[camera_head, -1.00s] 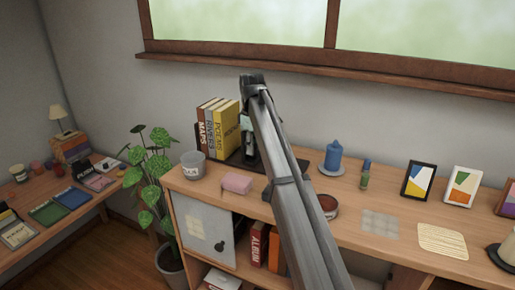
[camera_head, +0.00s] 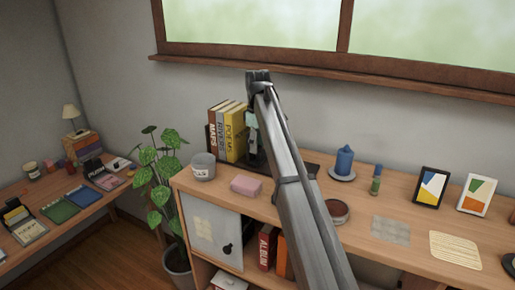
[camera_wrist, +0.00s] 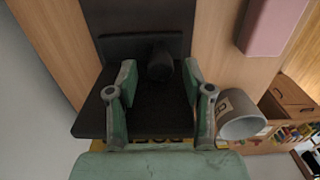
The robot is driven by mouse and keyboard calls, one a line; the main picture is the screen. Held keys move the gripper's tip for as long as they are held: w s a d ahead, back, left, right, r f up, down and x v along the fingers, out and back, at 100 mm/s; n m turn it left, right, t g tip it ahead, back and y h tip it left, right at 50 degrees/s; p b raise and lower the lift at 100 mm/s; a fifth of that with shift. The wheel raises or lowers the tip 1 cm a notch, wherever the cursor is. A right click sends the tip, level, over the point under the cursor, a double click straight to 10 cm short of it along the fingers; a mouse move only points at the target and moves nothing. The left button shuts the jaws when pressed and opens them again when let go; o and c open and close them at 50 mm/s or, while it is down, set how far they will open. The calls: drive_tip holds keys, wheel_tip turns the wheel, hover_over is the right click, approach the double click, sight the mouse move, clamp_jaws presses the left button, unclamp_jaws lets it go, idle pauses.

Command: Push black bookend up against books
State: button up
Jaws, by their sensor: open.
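The black bookend (camera_wrist: 140,46) shows in the wrist view as a dark plate with a round dark knob (camera_wrist: 159,64). In the head view it is mostly hidden behind my arm. My gripper (camera_wrist: 160,74) is open, its green fingers on either side of the knob. Whether they touch it I cannot tell. My gripper (camera_head: 252,140) is partly hidden in the head view.
A dark base (camera_head: 312,169) lies on the cabinet top. A grey cup (camera_head: 204,166) and pink block (camera_head: 246,185) stand in front of the books. The wall is close behind.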

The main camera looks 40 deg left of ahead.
wheel_tip(320, 180, up, 10)
drive_tip(key=shift+r, duration=0.15)
idle(0.3)
